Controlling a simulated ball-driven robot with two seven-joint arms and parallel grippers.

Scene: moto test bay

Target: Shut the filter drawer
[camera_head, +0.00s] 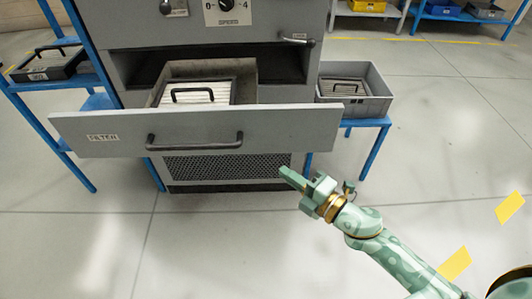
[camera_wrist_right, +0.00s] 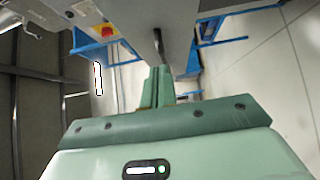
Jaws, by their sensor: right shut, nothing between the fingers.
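The filter drawer (camera_head: 110,128) is pulled out of the grey cabinet (camera_head: 205,35). Its wide front has a FILTER label at the left and a black bar handle (camera_head: 195,146). A pleated filter (camera_head: 206,95) with a black handle lies inside the drawer. My right gripper (camera_head: 291,178) is shut and empty, in front of and below the right part of the drawer front. In the right wrist view its fingers (camera_wrist_right: 158,85) point toward a grey panel, with a dark bar just beyond the tips; contact cannot be told. My left gripper is not in view.
A grey bin (camera_head: 378,104) with a dark filter stands on a blue stand at the right. A dark filter tray (camera_head: 45,66) sits on a blue rack at the left. Blue shelves with bins stand far back. The floor in front is clear, with yellow markings (camera_head: 455,264) at right.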

